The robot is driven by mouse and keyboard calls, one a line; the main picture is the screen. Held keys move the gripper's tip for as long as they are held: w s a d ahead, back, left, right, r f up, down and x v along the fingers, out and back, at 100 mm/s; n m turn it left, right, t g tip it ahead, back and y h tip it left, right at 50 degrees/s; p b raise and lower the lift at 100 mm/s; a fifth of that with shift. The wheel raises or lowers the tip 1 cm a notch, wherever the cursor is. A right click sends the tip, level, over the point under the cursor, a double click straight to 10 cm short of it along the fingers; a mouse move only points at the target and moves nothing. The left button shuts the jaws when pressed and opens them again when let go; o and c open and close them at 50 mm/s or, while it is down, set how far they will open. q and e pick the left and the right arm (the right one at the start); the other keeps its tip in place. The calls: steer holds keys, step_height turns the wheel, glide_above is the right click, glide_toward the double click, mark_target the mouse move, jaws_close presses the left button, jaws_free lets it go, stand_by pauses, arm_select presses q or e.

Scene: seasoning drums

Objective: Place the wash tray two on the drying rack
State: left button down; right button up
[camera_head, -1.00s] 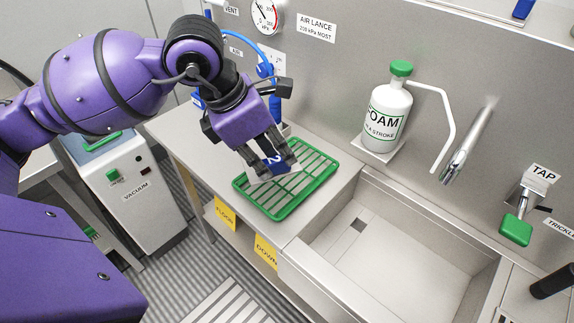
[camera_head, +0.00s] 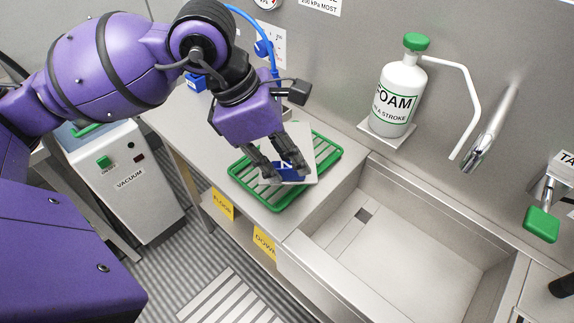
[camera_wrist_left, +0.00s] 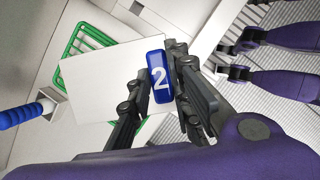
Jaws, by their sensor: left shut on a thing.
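The wash tray two is a flat pale plate with a blue tab marked 2. My left gripper (camera_head: 280,170) is shut on this blue tab; the wash tray two (camera_head: 302,140) is partly hidden behind the fingers. In the left wrist view the tray (camera_wrist_left: 105,80) fills the middle, its tab between the fingers (camera_wrist_left: 160,95). The drying rack is a green slatted frame (camera_head: 328,153) on the steel counter. The tray overlaps the rack in the head view; I cannot tell if they touch. The rack (camera_wrist_left: 75,40) also shows behind the tray in the wrist view.
A steel sink (camera_head: 400,250) lies right of the rack. A foam bottle (camera_head: 395,95) stands on a wall shelf behind it, near a spout (camera_head: 490,125). A blue hose (camera_head: 265,45) hangs behind my left wrist. A vacuum unit (camera_head: 125,180) stands at left.

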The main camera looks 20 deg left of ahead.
mark_target(300, 133)
arm_select(q)
steer(key=shift+w+a+f, duration=0.25)
steer(key=shift+w, duration=0.35)
steer(key=shift+w+a+f, duration=0.2)
steer(key=shift+w, duration=0.4)
steer(key=w+f, duration=0.1)
steer(key=f, duration=0.1)
steer(key=w+a+f, duration=0.1)
steer(key=w+f, duration=0.1)
steer(key=shift+f, duration=0.1)
steer(key=shift+w+a+f, duration=0.25)
steer(key=shift+w+f, duration=0.25)
steer(key=shift+f, duration=0.2)
step_height(300, 133, down, 3)
steer(key=shift+w+a+f, duration=0.1)
steer(key=shift+w+f, duration=0.05)
steer(key=shift+f, duration=0.05)
arm_select(e)
steer(key=shift+s, duration=0.5)
arm_select(q)
steer(key=shift+f, duration=0.1)
arm_select(e)
steer(key=shift+w+f, duration=0.1)
